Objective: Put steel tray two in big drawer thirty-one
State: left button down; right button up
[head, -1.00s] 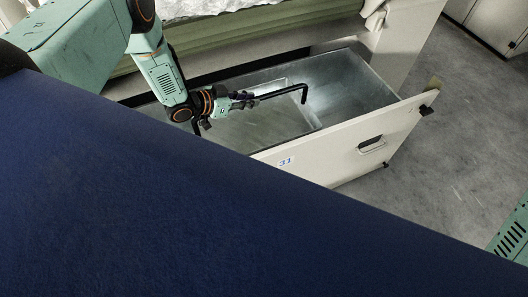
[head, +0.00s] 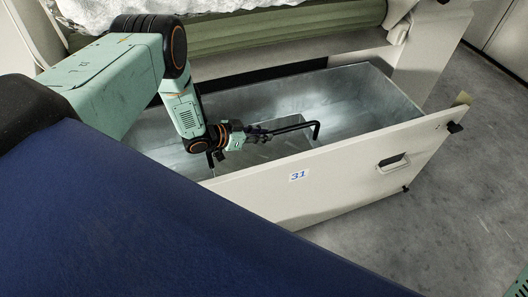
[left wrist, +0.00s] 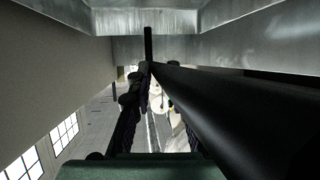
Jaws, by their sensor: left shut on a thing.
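Big drawer thirty-one (head: 340,172) is pulled open, with a cream front marked 31 and a bare metal inside. My left gripper (head: 258,134) is over the open drawer, shut on the black bar handle (head: 300,127) of the steel tray (head: 283,146). The handle bends down at its right end. The tray lies within the drawer's outline in the head view; its lower part is hidden by the drawer front, so I cannot tell if it touches the floor. In the left wrist view the black handle (left wrist: 215,100) runs from between the fingers to the lower right. My right gripper is out of view.
A cream machine frame (head: 435,50) with a green roller (head: 270,30) and white fibre above stands behind the drawer. The drawer's right part (head: 365,95) is empty.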

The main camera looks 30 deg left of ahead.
pick_arm(q)
jog(key=shift+w+f, duration=0.15)
jog(key=shift+f, duration=0.65)
jog(key=shift+f+b, duration=0.5)
jog(key=shift+b, duration=0.05)
notch_tip(320, 180, down, 3)
jog(key=shift+r+b, duration=0.1)
jog(key=shift+b, duration=0.6)
jog(key=shift+r, duration=0.15)
jog(key=c, duration=1.2)
grip_release()
jog(key=p+v, duration=0.5)
jog(key=v, duration=0.7)
jog(key=shift+p, duration=0.35)
